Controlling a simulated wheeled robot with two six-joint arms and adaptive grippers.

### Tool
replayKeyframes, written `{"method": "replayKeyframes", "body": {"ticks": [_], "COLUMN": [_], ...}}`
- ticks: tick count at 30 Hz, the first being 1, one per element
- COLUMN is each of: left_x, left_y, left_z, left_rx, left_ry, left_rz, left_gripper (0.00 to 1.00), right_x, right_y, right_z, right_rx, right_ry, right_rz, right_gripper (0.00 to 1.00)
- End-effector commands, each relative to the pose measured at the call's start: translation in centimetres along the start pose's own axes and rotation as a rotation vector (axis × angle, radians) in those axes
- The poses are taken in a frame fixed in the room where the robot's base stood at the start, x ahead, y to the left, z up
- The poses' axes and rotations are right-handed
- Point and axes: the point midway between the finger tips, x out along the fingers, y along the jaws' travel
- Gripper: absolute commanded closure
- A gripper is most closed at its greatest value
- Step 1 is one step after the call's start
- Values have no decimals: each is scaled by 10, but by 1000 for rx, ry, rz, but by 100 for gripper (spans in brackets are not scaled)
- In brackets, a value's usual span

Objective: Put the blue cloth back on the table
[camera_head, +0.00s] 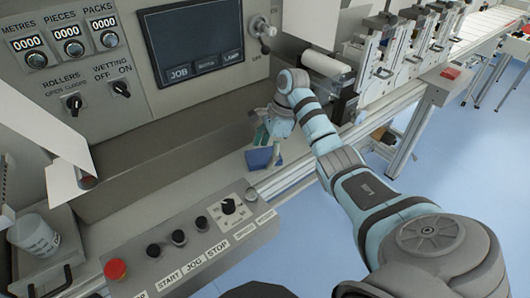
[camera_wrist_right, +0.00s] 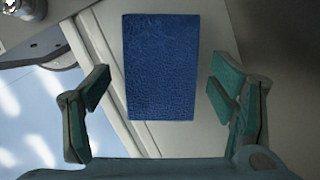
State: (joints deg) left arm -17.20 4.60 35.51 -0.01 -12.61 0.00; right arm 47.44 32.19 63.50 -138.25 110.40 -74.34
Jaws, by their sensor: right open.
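The blue cloth (camera_head: 261,158) lies on the grey ledge of the machine, below the screen, in the head view. In the right wrist view the cloth (camera_wrist_right: 162,66) is a flat, textured blue rectangle between the two fingers. My right gripper (camera_head: 262,133) is above and close to the cloth, pointing down. The wrist view shows its green finger pads (camera_wrist_right: 158,92) wide apart, one on each side of the cloth, with nothing held. I cannot tell whether the pads are level with the cloth. My left gripper is not in view.
A control panel (camera_head: 190,245) with a red stop button (camera_head: 115,270) stands in front. A white cup (camera_head: 34,236) is at the left. The screen panel (camera_head: 195,45) rises behind the ledge. A white roller (camera_head: 327,65) and machine units are at the right. Blue floor (camera_head: 480,150) shows beyond.

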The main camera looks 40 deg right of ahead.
Motion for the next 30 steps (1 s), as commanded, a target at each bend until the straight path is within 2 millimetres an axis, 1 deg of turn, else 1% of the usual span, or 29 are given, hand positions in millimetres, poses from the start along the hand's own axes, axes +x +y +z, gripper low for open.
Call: {"method": "replayKeyframes", "body": {"ticks": [5,6,8,9,12,13,15,17,21,30], "left_x": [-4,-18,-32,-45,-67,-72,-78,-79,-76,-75], "left_y": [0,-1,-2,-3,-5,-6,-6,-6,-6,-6], "left_z": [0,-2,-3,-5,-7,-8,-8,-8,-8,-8], "left_rx": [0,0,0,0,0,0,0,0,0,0], "left_ry": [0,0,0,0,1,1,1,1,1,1], "left_rz": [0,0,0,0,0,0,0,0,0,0], "left_gripper": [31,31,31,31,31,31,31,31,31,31], "right_x": [-35,-51,-72,-85,-110,-115,-122,-124,-120,-120], "right_y": [-1,-1,-1,0,0,0,0,0,0,0], "right_z": [0,2,3,4,4,3,2,1,0,0], "right_rx": [1,2,1,1,1,1,1,1,0,0], "right_ry": [0,1,0,0,0,0,0,0,0,0], "right_rz": [-5,-3,-4,-3,-3,-2,-2,-2,-1,-2], "right_gripper": [22,22,22,22,22,22,22,22,22,22]}}
